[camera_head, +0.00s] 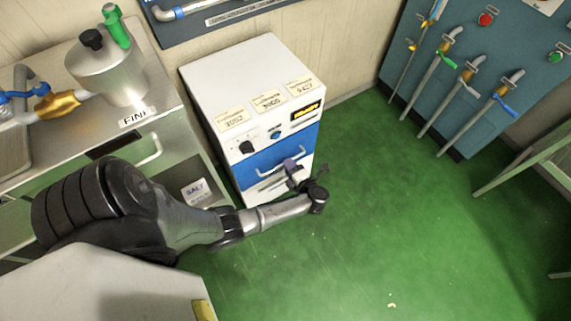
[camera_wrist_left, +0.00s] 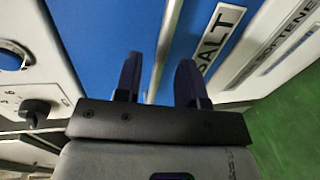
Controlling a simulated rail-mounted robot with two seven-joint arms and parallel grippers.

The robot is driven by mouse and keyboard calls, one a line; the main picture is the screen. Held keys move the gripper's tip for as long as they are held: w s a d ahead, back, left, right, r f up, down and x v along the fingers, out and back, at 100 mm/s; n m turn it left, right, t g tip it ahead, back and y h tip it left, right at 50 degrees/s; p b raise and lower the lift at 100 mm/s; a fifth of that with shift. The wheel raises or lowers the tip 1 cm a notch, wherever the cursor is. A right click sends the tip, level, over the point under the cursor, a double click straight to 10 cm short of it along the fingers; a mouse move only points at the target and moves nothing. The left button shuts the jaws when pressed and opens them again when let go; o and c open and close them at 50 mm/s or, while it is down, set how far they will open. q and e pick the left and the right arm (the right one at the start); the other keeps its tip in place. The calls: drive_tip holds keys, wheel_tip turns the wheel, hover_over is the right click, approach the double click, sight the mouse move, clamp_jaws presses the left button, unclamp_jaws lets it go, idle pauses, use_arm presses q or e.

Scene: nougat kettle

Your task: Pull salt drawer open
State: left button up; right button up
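The salt drawer (camera_head: 258,169) is the blue front of a white cabinet, with a pale bar handle (camera_head: 283,161) across it. It looks flush with the cabinet. In the left wrist view the blue front (camera_wrist_left: 98,35) fills the top, with the white SALT label (camera_wrist_left: 219,38) on it. My left gripper (camera_head: 296,172) is at the drawer front, near the handle. In the left wrist view its two dark fingers (camera_wrist_left: 159,82) are apart, with the handle bar (camera_wrist_left: 167,40) seen between them. Whether they touch the bar is unclear. My right gripper is not in view.
The white cabinet (camera_head: 240,75) has a black knob (camera_head: 246,147) above the drawer. A steel counter (camera_head: 160,105) with a metal kettle (camera_head: 110,75) stands left; a SALT bag (camera_head: 197,192) sits below. Open green floor (camera_head: 390,220) lies right of the cabinet.

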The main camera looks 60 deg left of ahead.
use_arm(q)
drive_tip(key=shift+b+x, duration=0.35)
drive_tip(key=shift+x, duration=1.2)
clamp_jaws()
